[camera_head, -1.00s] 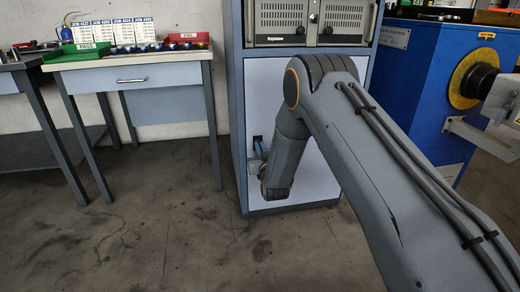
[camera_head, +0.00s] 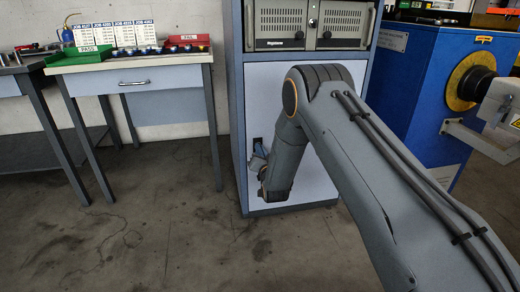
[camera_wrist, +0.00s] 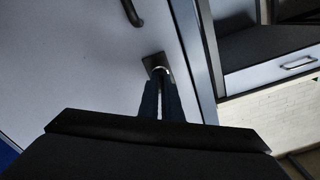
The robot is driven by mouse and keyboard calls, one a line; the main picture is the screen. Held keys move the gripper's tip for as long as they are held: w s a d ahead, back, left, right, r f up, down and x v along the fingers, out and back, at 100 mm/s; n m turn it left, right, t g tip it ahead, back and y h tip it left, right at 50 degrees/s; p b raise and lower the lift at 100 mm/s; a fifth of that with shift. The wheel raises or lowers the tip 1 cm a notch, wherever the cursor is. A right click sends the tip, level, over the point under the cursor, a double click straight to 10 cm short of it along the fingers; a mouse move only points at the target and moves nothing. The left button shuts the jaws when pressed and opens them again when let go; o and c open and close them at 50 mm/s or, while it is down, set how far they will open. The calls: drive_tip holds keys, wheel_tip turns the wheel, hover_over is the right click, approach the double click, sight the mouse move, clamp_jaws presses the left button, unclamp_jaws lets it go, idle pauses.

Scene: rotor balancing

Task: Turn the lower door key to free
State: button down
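The lower door (camera_head: 315,178) is a pale panel in the grey-blue cabinet, closed. Its dark lock plate (camera_wrist: 153,62) is near the door's right edge in the wrist view; the plate also shows in the head view (camera_head: 257,141). A small, light, curved part of the key (camera_wrist: 160,70) shows at the plate. My gripper (camera_wrist: 161,80) reaches the plate, its two dark fingers close together around the key, with a narrow gap behind the tips. It appears shut on the key. The fingers hide most of the key, so its angle is hard to read.
A dark door handle (camera_wrist: 132,12) is at the wrist view's top. A workbench (camera_head: 140,75) with trays and job cards stands left of the cabinet. A blue machine (camera_head: 410,80) stands to the right. The floor (camera_head: 180,240) in front is clear.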

drive_tip(key=m+p, duration=0.3)
drive_tip(key=m, duration=0.9)
drive_tip(key=shift+d+f, duration=0.1)
drive_tip(key=shift+f, duration=0.05)
idle(0.4)
drive_tip(key=c, duration=2)
unclamp_jaws()
drive_tip(key=shift+p+v, duration=1.1)
drive_tip(key=shift+v, duration=2.8)
